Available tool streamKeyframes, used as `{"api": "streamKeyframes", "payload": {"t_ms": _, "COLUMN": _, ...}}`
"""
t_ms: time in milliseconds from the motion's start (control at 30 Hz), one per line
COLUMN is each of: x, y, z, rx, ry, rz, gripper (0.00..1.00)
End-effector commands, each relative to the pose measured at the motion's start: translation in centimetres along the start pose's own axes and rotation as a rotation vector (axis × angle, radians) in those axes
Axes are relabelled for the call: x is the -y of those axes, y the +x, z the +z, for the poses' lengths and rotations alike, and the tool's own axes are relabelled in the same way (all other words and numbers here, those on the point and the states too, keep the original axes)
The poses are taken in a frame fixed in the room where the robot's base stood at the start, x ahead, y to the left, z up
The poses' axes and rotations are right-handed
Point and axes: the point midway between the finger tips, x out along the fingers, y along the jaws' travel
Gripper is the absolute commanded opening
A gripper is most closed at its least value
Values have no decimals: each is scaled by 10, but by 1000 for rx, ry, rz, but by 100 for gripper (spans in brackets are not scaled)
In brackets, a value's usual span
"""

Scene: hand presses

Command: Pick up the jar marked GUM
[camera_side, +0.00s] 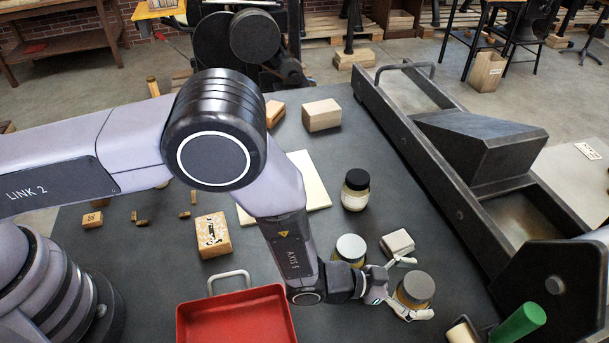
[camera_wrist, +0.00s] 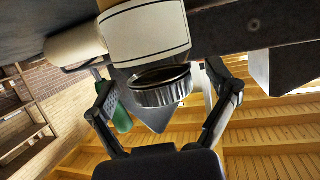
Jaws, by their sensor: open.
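A jar with a grey lid and amber contents (camera_side: 416,287) stands at the right of the bench. My gripper (camera_side: 412,289) is open, with one finger on either side of this jar. In the wrist view a jar with a pale, dark-bordered label (camera_wrist: 148,36) and a ribbed metal lid lies between the spread fingers (camera_wrist: 160,78). No writing can be read on that label. A third jar with a black lid (camera_side: 355,190) stands farther back. I cannot read GUM on any jar.
A pale block (camera_side: 397,243) sits close behind the gripper. A red tray (camera_side: 235,318) is at the front. The long dark metal press bed (camera_side: 440,165) borders the right side, and a green handle (camera_side: 519,322) is at front right. Wooden blocks (camera_side: 213,234) lie at left.

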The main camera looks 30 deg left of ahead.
Motion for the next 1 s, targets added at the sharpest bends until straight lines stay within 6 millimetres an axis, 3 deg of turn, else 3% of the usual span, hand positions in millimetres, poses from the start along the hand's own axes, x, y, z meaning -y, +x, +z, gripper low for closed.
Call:
{"api": "streamKeyframes", "payload": {"t_ms": 200, "x": 0, "y": 1, "z": 0, "rx": 0, "ry": 0, "rz": 0, "gripper": 85}}
{"api": "streamKeyframes", "payload": {"t_ms": 733, "x": 0, "y": 0, "z": 0, "rx": 0, "ry": 0, "rz": 0, "gripper": 16}}
{"api": "streamKeyframes", "payload": {"t_ms": 1000, "x": 0, "y": 0, "z": -2, "rx": -2, "ry": 0, "rz": 0, "gripper": 14}}
